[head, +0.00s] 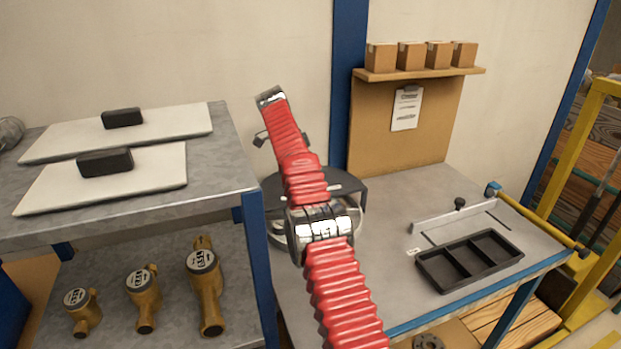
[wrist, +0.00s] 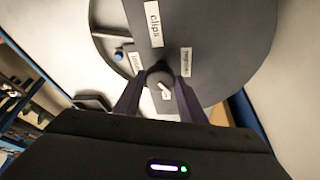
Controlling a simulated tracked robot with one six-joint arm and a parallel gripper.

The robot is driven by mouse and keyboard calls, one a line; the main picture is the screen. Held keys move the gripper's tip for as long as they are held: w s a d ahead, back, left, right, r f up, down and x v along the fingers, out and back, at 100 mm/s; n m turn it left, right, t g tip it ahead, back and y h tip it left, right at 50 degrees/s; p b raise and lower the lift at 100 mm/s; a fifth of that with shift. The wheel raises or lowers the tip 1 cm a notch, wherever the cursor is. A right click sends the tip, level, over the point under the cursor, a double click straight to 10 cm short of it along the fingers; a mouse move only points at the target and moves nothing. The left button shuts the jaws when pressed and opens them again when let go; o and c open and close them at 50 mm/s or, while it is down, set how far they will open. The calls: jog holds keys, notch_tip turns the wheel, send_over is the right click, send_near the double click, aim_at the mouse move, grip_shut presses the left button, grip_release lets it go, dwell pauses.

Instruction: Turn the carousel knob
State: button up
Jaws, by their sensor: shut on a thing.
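The carousel (head: 350,194) is a round unit with a dark grey top, standing on the grey bench behind my red arm in the head view. In the wrist view its dark disc (wrist: 225,45) fills the upper middle, with white labels, one reading "clips". The dark round knob (wrist: 160,76) with a white mark sits at the disc's lower middle. My gripper (wrist: 158,92) has its two fingers on either side of the knob and is shut on it. In the head view my arm hides the knob and most of the carousel.
A black compartment tray (head: 440,284) and a fence with a black knob (head: 459,203) lie on the bench at right. A shelf with small boxes (head: 411,56) stands behind. The left rack (head: 225,190) holds white boards with black blocks above and brass meters (head: 204,275) below.

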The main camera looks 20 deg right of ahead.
jog(key=shift+a, duration=0.15)
jog(key=o, duration=1)
